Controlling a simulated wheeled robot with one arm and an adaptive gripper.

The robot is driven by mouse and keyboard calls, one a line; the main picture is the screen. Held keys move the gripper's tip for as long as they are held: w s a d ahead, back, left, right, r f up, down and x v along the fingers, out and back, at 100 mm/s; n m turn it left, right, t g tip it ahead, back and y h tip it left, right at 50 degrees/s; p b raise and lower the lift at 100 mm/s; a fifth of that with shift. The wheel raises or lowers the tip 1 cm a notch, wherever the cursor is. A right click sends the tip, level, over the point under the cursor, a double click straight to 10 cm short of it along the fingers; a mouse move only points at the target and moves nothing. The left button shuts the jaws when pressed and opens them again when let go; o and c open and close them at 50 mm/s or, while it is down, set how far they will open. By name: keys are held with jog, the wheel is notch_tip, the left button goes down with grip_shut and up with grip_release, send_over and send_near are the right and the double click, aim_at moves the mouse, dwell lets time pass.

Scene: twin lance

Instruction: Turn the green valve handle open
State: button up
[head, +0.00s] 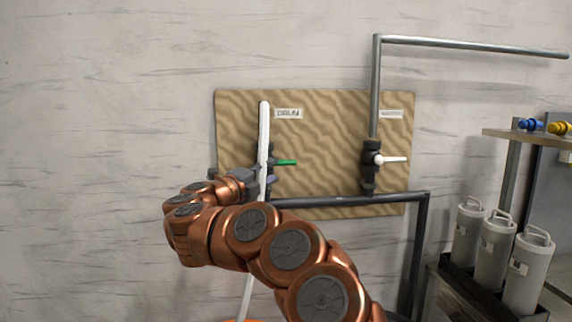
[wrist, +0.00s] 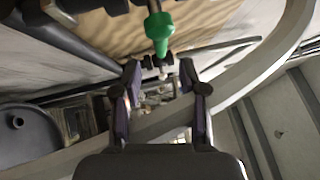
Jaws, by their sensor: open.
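The green valve handle (head: 287,162) points to the right from a dark valve on the left side of the tan wood-grain board (head: 325,120). A white hose partly hides that valve. In the wrist view the green handle (wrist: 160,32) is at the top centre, beyond the fingertips and roughly in line with the gap between them. My gripper (wrist: 161,78) is open, with nothing between its fingers. In the head view my gripper (head: 268,179) is just below and left of the green handle, partly hidden by the hose. I cannot tell whether they touch.
The white hose (head: 264,135) hangs close to my gripper and curves past it in the wrist view (wrist: 265,65). A second valve with a white handle (head: 392,160) is at right. A dark pipe (head: 350,200) runs below. Grey canisters (head: 497,245) stand at far right.

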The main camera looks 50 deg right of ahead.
aim_at(283, 164)
jog(key=d, duration=0.2)
jog(key=d+p, duration=0.1)
jog(key=d, duration=0.2)
jog(key=d+r, duration=0.1)
jog(key=d, duration=0.1)
jog(key=shift+w+d, duration=0.15)
jog(key=shift+w, duration=0.15)
grip_shut()
dwell(0.4)
